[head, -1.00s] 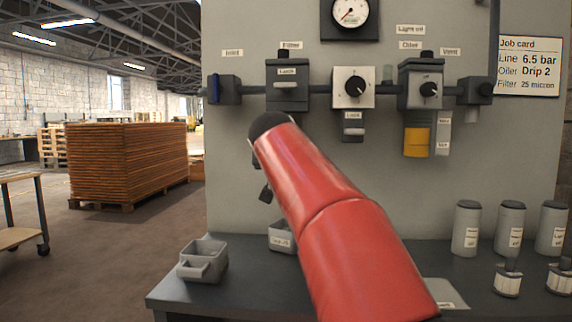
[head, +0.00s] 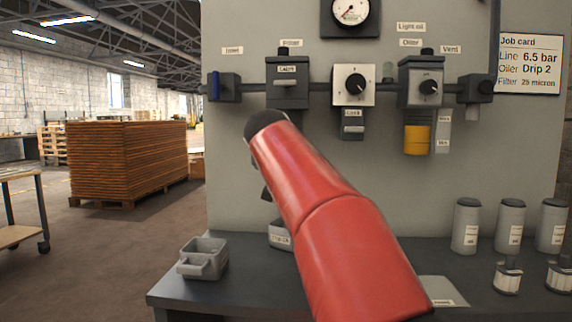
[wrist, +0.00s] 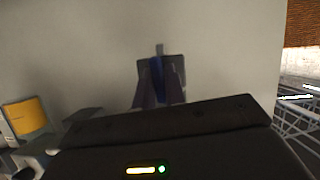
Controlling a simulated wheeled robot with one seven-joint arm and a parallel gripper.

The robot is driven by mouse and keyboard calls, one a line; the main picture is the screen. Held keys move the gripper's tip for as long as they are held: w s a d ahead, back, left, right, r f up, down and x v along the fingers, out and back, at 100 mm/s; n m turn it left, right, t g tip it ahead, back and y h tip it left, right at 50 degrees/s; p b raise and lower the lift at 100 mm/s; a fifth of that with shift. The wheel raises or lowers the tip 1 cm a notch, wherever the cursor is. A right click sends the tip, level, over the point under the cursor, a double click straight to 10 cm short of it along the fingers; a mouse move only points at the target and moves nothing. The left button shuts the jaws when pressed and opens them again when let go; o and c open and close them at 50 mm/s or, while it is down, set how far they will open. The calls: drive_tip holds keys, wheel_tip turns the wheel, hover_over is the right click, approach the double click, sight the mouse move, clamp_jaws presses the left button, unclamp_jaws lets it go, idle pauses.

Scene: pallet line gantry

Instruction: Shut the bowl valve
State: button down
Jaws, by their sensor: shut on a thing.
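The filter (head: 287,90) is on the grey panel, left of the regulator, under its label. Its bowl and the bowl valve are hidden behind my red arm in the head view. In the wrist view, which is upside down, my gripper (wrist: 159,92) is shut on a narrow blue piece (wrist: 157,72), seemingly the bowl valve's lever. Dark finger parts stand on both sides of it, and a small grey stub shows above. The view is dim, and I cannot tell the lever's exact angle. In the head view my gripper is mostly hidden behind my arm.
The regulator (head: 353,86) and oiler with its yellow bowl (head: 417,140) are right of the filter. A blue-handled inlet valve (head: 214,87) is on the left. The bench (head: 240,292) holds a grey bin (head: 203,258), canisters (head: 510,226) and small filter parts.

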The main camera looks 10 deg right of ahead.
drive_tip(key=n+h, duration=0.2)
drive_tip(key=n, duration=0.1)
drive_tip(key=shift+a, duration=0.15)
drive_tip(key=n+h+b, duration=0.1)
drive_tip(key=n+h, duration=0.1)
drive_tip(key=n, duration=0.1)
drive_tip(key=shift+f+g, duration=0.15)
drive_tip(key=shift+g, duration=0.15)
drive_tip(key=n+h+b, duration=0.1)
drive_tip(key=n, duration=0.2)
drive_tip(key=shift+w+a+f+n+t+h+b, duration=0.1)
drive_tip(key=shift+f+n+t+h+b, duration=0.05)
drive_tip(key=shift+n+t+h+b, duration=0.65)
drive_tip(key=shift+n+h+b, duration=0.25)
drive_tip(key=shift+n, duration=0.85)
drive_tip(key=c, duration=1.5)
unclamp_jaws()
drive_tip(key=shift+o, duration=0.2)
drive_tip(key=b+v, duration=0.1)
drive_tip(key=v, duration=0.7)
drive_tip(key=shift+b, duration=0.35)
